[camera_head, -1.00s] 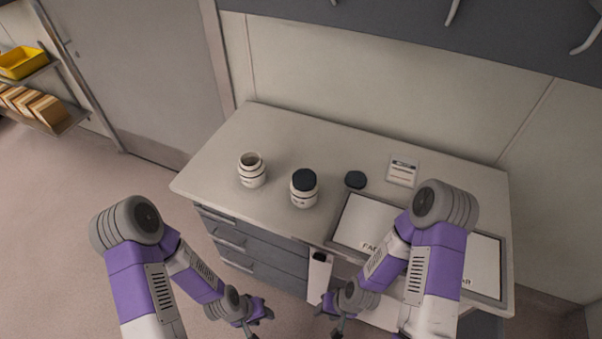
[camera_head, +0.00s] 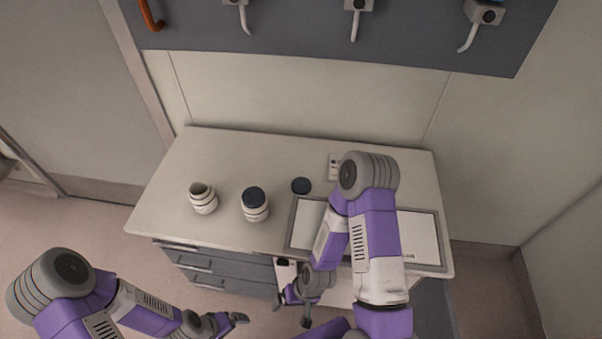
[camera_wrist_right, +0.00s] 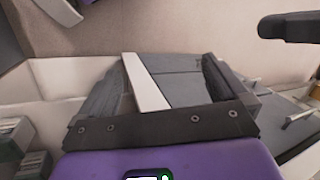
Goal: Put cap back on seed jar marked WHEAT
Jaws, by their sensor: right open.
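An open white jar (camera_head: 203,200) stands uncapped on the left part of the counter in the head view. A second white jar (camera_head: 256,212), to its right, wears a dark cap. Labels on both are too small to read. A loose dark cap (camera_head: 301,186) lies flat on the counter to the right of the capped jar. My right gripper (camera_head: 291,312) is open and empty, low in front of the counter's front edge, apart from jars and cap. My left gripper (camera_head: 239,319) is low in front of the drawers; its jaws are too small to judge.
A grey-framed tray or board (camera_head: 416,232) with white panels covers the right part of the counter (camera_head: 240,152), partly hidden by my right arm. A small white card (camera_head: 334,164) lies behind it. Drawers (camera_head: 215,268) are below. Hooks (camera_head: 354,22) hang on the wall panel.

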